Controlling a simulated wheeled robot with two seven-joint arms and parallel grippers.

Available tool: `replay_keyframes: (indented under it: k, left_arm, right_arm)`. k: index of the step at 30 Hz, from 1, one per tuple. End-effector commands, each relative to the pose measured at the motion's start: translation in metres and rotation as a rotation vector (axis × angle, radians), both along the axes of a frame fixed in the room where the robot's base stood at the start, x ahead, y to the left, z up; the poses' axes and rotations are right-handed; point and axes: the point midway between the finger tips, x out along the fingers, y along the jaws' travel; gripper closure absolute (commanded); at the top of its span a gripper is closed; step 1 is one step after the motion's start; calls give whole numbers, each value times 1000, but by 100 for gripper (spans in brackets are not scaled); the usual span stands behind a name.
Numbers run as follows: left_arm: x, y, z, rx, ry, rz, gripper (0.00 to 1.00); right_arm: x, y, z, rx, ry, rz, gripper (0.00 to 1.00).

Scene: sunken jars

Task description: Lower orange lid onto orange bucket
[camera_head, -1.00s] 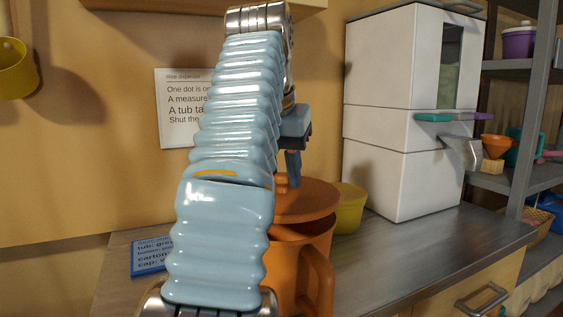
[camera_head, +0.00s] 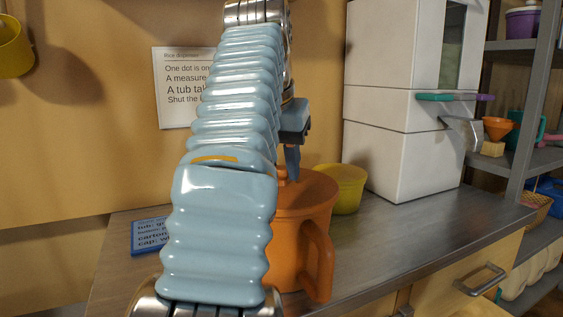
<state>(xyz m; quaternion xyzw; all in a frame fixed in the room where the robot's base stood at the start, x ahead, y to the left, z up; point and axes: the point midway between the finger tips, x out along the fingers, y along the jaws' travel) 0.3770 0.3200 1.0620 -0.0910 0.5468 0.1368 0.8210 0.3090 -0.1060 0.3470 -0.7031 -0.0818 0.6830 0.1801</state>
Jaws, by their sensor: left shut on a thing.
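The orange bucket (camera_head: 288,250) stands on the counter with its handle (camera_head: 322,262) towards the front right. The orange lid (camera_head: 310,191) lies across the bucket's top, with no gap showing on the visible right side. My left arm hides the left part of both. My left gripper (camera_head: 292,172) points down at the lid's middle and is shut on the lid's knob, which is mostly hidden behind the arm and fingers. My right gripper is not in view.
A yellow tub (camera_head: 341,190) stands just behind and right of the bucket. A white dispenser (camera_head: 400,140) stands at the back right, beside grey shelves (camera_head: 530,110). A blue label card (camera_head: 150,236) lies at the left. The counter (camera_head: 420,228) is clear to the right.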

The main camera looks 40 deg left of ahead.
Motion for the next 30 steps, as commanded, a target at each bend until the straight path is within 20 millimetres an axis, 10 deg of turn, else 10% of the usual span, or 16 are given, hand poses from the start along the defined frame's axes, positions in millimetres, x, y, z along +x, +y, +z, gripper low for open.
replay_keyframes:
  k: [10,11,16,30]
  left_arm:
    - [0,0,-2,-1,2,0,100]
    - [0,0,-2,0,1,0,67]
    - [0,0,-2,0,1,0,41]
    - [-7,-2,20,1,-1,1,40]
  right_arm:
    - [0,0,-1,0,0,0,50]
    - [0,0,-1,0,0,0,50]
    - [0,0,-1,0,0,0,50]
    - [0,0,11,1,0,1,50]
